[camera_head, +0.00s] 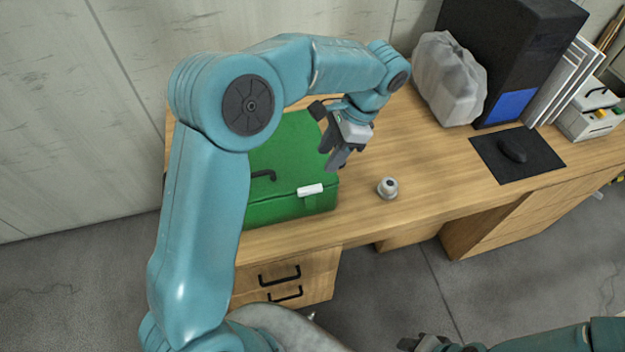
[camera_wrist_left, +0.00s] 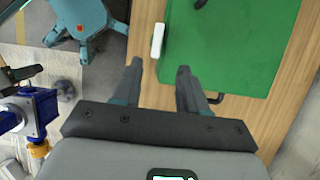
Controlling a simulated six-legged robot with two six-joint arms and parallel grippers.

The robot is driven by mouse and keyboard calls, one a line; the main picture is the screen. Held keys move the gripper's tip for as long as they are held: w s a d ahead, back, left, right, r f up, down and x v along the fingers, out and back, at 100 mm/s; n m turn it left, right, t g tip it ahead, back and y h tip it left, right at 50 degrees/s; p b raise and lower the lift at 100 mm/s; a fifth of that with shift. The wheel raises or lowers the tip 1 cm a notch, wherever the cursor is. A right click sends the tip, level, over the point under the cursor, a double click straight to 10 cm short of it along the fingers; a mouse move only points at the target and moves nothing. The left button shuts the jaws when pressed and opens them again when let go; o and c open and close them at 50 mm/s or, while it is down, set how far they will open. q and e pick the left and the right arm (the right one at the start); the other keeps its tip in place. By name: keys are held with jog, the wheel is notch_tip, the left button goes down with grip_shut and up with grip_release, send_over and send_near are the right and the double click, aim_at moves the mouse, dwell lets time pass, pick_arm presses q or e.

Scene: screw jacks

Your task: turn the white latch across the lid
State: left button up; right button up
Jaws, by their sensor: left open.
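A green box with a green lid (camera_head: 290,150) stands on the desk, partly hidden behind my left arm. The white latch (camera_head: 310,190) is a short bar at the lid's front edge, lying roughly along that edge. In the left wrist view the latch (camera_wrist_left: 157,40) is ahead of the fingertips, beside the green lid (camera_wrist_left: 225,45). My left gripper (camera_head: 335,158) is open and empty, above the right part of the box and apart from the latch. Its two fingers (camera_wrist_left: 159,67) show in the wrist view. My right gripper (camera_head: 426,343) is at the bottom edge, partly cut off.
A black handle (camera_head: 263,175) sits on the box front area. A small grey round object (camera_head: 388,188) stands on the desk (camera_head: 430,180) right of the box. A crumpled grey bag (camera_head: 448,80), a black case (camera_head: 510,50) and a mouse pad (camera_head: 490,160) are farther right.

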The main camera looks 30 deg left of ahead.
aim_at(310, 188)
pick_arm(q)
jog(key=s+f, duration=0.2)
jog(key=f, duration=0.1)
jog(key=shift+s+a+f, duration=0.15)
jog(key=shift+a+f, duration=0.05)
jog(key=x, duration=0.2)
jog(key=w+x, duration=0.1)
jog(key=x, duration=0.2)
jog(key=shift+a+f+p, duration=0.15)
jog(key=shift+a+p, duration=0.1)
jog(key=shift+p, duration=0.05)
jog(key=shift+s+f, duration=0.45)
jog(key=shift+w+a+f, duration=0.15)
jog(key=shift+w+f, duration=0.05)
jog(key=shift+w, duration=0.05)
jog(key=shift+s+r, duration=0.1)
jog(key=shift+s, duration=0.05)
grip_shut()
